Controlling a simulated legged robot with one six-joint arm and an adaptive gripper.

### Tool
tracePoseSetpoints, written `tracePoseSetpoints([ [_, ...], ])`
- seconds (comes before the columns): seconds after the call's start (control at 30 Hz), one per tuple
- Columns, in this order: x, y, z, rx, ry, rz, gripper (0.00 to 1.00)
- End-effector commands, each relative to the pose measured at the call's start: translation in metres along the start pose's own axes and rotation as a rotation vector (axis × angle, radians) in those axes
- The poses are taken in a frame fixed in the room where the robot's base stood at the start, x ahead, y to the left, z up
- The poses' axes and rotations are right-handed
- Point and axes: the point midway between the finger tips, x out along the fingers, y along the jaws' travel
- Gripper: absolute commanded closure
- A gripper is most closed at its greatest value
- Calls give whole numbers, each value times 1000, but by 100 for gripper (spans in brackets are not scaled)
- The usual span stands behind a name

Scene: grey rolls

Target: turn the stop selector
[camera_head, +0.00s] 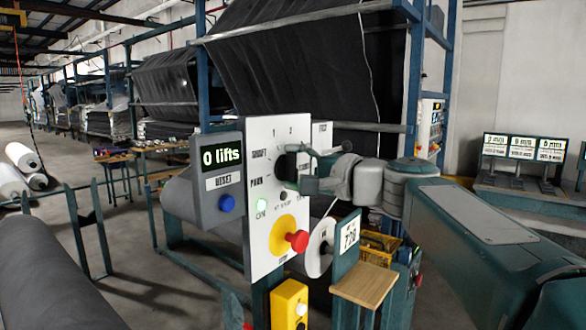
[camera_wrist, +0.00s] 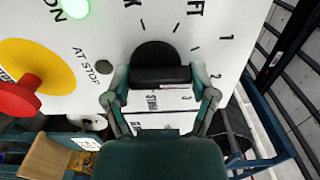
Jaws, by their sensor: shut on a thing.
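The stop selector is a black round knob with a raised bar grip (camera_wrist: 158,54) on a white upright panel (camera_head: 262,128). Printed marks and labels ring it, including 1, 2 and what looks like SHAFT. My gripper (camera_wrist: 160,78) has one finger on each side of the bar and is shut on it. In the head view my gripper (camera_head: 304,172) reaches the knob from the right and hides much of it. I cannot tell which mark the knob points to. A dark AT STOP lamp (camera_wrist: 101,67) and a lit green lamp (camera_head: 261,204) are on the panel.
A red push-button (camera_head: 298,241) on a yellow disc sticks out below the selector. A wooden-topped stand (camera_head: 365,284) and yellow crate (camera_head: 378,247) lie below my arm.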

Motion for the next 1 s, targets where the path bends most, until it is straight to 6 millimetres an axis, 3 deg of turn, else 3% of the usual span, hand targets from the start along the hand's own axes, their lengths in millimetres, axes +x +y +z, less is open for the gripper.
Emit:
tracePoseSetpoints([
  [0.4, 1, 5, -3, 264, 4, 8, 74],
  [1.0, 0, 7, -4, 332, 4, 11, 74],
])
